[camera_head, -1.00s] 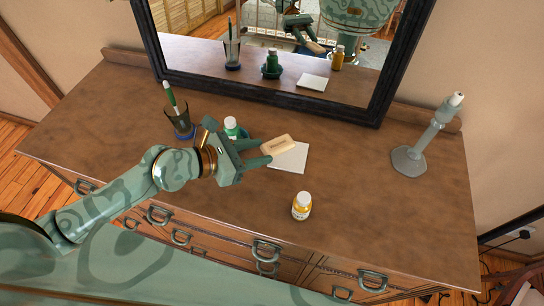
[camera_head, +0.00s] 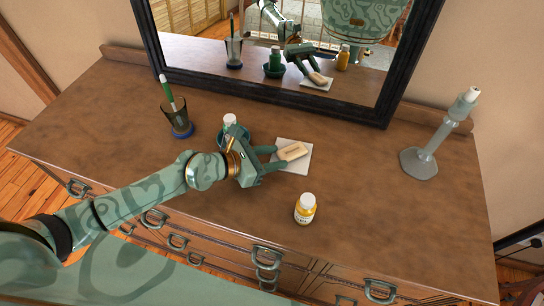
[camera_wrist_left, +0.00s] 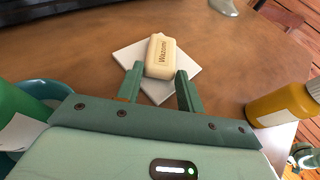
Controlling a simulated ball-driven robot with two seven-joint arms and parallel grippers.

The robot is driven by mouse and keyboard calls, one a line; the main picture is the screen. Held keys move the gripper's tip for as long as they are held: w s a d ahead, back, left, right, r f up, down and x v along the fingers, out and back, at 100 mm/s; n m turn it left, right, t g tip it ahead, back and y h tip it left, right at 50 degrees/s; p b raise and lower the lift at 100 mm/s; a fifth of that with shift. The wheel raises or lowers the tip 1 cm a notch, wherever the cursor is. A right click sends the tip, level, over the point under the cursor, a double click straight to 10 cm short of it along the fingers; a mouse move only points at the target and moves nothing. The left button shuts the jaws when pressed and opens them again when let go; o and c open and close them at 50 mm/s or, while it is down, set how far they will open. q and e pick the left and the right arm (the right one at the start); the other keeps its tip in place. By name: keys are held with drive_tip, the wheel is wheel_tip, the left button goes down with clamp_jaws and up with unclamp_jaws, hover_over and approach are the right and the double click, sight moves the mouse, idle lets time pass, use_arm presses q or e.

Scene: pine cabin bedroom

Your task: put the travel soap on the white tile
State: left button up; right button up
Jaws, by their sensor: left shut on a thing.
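The travel soap (camera_head: 292,151) is a cream, rounded bar with dark lettering. My left gripper (camera_head: 277,160) is shut on its near end. The soap is over the square white tile (camera_head: 303,164), at it or just above it; I cannot tell whether they touch. In the left wrist view the soap (camera_wrist_left: 160,57) sits between the green fingertips (camera_wrist_left: 158,80), and the tile (camera_wrist_left: 130,55) shows around and beneath it.
A yellow bottle with a white cap (camera_head: 305,209) stands right of my gripper. A green bottle (camera_head: 229,122) in a dish is close behind my wrist. A cup with a toothbrush (camera_head: 177,120) is at the left, a grey candlestick (camera_head: 425,150) at the right. A mirror (camera_head: 290,60) stands behind.

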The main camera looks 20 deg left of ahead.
use_arm(q)
drive_tip(key=shift+f, duration=0.1)
drive_tip(key=o, duration=1)
drive_tip(key=shift+s+a+r, duration=0.1)
drive_tip(key=shift+a+r, duration=0.05)
drive_tip(key=shift+r, duration=0.05)
drive_tip(key=p+v, duration=0.1)
drive_tip(key=v, duration=1)
drive_tip(key=shift+s+a+r, duration=0.15)
drive_tip(key=shift+s, duration=0.1)
